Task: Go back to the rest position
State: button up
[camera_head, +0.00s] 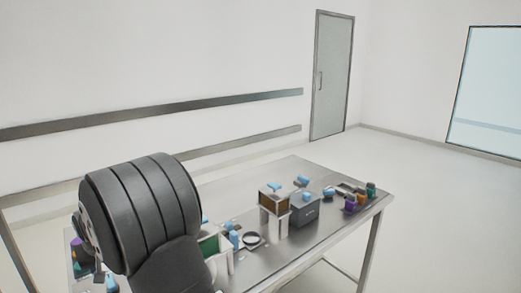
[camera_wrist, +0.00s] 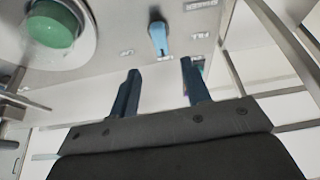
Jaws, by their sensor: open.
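My gripper shows in the wrist view (camera_wrist: 160,88) with its two dark blue fingers spread apart. Nothing is between them. A panel (camera_wrist: 195,45) with a blue lever knob (camera_wrist: 158,38) and a large green button (camera_wrist: 55,24) appears beyond the fingertips, and the fingers look apart from both. In the head view my dark arm link fills the lower left and the gripper itself cannot be made out there.
A metal table (camera_head: 290,172) holds a brown-sided box on a white stand (camera_head: 273,199), a grey box (camera_head: 305,211), a black ring (camera_head: 252,239) and several small coloured items on the right (camera_head: 350,203). A door (camera_head: 332,75) stands behind.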

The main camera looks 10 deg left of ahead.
jog(key=v, duration=0.7)
jog(key=w+a+f+n, duration=0.1)
jog(key=f+n, duration=0.1)
jog(key=f, duration=0.1)
jog(key=w+a+f+n+g+h, duration=0.1)
jog(key=a+f+n, duration=0.1)
jog(key=f, duration=0.2)
jog(key=w+a+f+n+g+h, duration=0.1)
jog(key=f, duration=0.2)
jog(key=shift+w+a+f+n, duration=0.15)
jog(key=shift+w+f+n, duration=0.15)
jog(key=shift+w+n, duration=0.1)
jog(key=shift+w+a+f+n+h, duration=0.2)
jog(key=shift+f+n+h, duration=0.2)
jog(key=shift+f, duration=0.4)
jog(key=shift+r, duration=0.15)
jog(key=s+d+r+m+t+y, duration=0.1)
jog(key=s+d+r+m, duration=0.1)
jog(key=r, duration=0.4)
jog(key=s+d+r+m+t+y, duration=0.1)
jog(key=s+d+r+m, duration=0.1)
jog(key=r+m, duration=0.2)
jog(key=shift+d+r+y, duration=0.3)
jog(key=shift+d+r, duration=0.05)
jog(key=shift+r, duration=0.6)
